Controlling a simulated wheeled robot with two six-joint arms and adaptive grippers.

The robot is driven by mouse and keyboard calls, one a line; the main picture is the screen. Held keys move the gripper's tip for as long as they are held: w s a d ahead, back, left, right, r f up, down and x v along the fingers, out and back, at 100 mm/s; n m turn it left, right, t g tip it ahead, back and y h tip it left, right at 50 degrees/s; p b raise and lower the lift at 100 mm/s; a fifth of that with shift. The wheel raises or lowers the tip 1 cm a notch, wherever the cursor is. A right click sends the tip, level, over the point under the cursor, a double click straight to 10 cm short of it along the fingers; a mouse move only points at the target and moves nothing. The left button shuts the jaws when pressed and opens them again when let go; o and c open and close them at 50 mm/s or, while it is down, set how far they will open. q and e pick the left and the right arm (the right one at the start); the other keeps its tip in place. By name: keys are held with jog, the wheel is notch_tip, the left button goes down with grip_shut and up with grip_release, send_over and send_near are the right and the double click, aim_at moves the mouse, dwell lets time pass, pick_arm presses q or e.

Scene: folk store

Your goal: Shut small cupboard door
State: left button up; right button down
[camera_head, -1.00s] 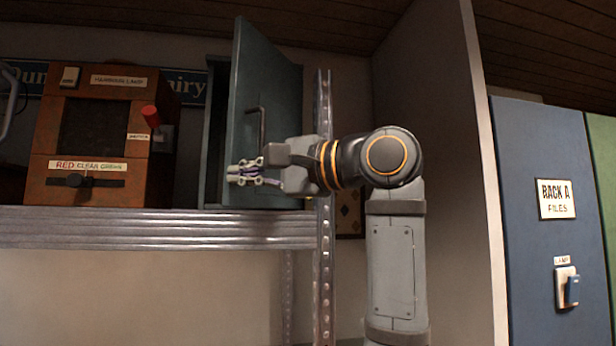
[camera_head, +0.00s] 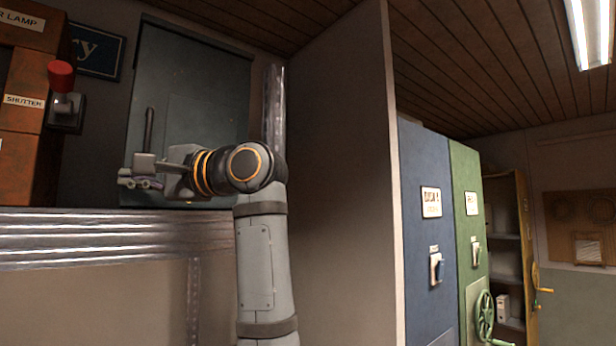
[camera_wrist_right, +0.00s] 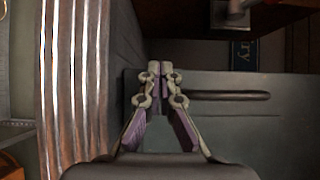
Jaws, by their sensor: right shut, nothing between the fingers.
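The small cupboard's dark teal door (camera_head: 195,110) faces me in the head view, nearly flush with the cupboard front. I cannot tell whether it is fully shut. Its dark bar handle (camera_head: 149,128) is upright near the door's left edge. My right gripper (camera_head: 128,178) is shut and empty, in front of the door's lower left part, just below the handle. In the right wrist view its fingertips (camera_wrist_right: 160,68) meet before the door (camera_wrist_right: 260,125), with the handle (camera_wrist_right: 230,95) beside them. Whether they touch the door is unclear. My left gripper is not in view.
The cupboard stands on a metal shelf (camera_head: 80,240) with a metal post (camera_head: 273,115) on its right. A tall grey partition (camera_head: 335,150) and blue cabinet (camera_head: 425,200) are at right.

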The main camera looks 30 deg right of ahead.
jog(key=shift+w+r, duration=0.1)
jog(key=shift+w, duration=0.2)
jog(key=shift+w+a, duration=0.1)
jog(key=shift+w, duration=0.05)
jog(key=shift+a, duration=0.25)
jog(key=shift+w, duration=0.1)
